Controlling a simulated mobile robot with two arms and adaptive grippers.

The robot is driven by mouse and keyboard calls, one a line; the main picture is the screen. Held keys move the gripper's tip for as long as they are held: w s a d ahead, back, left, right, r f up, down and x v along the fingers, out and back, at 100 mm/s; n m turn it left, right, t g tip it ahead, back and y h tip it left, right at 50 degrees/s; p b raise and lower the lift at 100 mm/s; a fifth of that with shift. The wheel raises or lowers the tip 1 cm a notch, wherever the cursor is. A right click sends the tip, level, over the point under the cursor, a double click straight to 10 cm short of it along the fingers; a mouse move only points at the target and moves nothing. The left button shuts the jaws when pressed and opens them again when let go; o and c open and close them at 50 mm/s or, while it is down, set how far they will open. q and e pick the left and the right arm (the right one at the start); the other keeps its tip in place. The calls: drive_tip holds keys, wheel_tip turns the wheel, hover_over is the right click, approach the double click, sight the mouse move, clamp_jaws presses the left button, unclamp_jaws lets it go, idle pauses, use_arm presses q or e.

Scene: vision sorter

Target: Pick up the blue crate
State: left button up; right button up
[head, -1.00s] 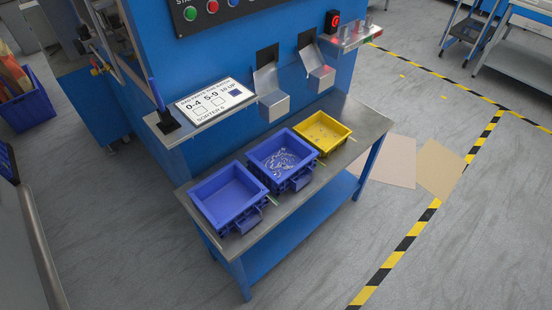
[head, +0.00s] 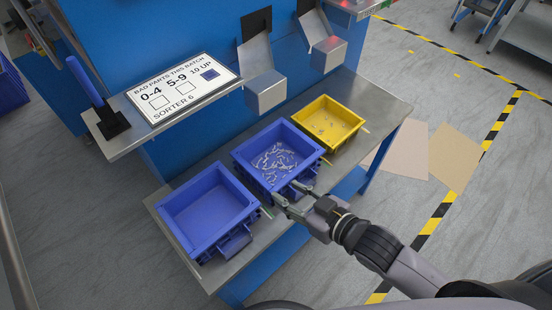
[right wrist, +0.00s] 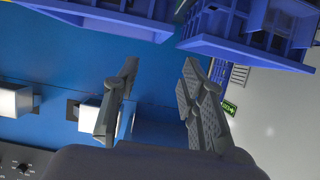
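Two blue crates stand on the metal bench. The left blue crate (head: 204,209) looks empty. The middle blue crate (head: 247,174) holds many small shiny parts. My right gripper (head: 285,200) is open at the front handle side of the middle crate, near the gap to the left crate; contact cannot be told. The right wrist view shows its two fingers (right wrist: 155,105) apart with nothing between them. Parts of blue crates show along the top of that view, cut off by its edge. My left gripper is not in view.
A yellow crate (head: 322,129) with a few small bits stands right of the middle crate. Behind are metal chutes (head: 266,92) and a sign (head: 183,88) on a shelf, with its "10 up" box filled blue. The bench (head: 384,98) is bare at its right end.

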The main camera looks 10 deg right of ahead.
approach(252, 171)
drive_tip(key=x, duration=0.4)
drive_tip(key=shift+w+d+f, duration=0.15)
drive_tip(key=shift+f, duration=0.1)
drive_tip(key=x, duration=0.5)
drive_tip(key=shift+w+a+f, duration=0.1)
drive_tip(key=shift+w+a, duration=0.1)
drive_tip(key=shift+a, duration=0.2)
drive_tip(key=shift+c, duration=0.5)
clamp_jaws()
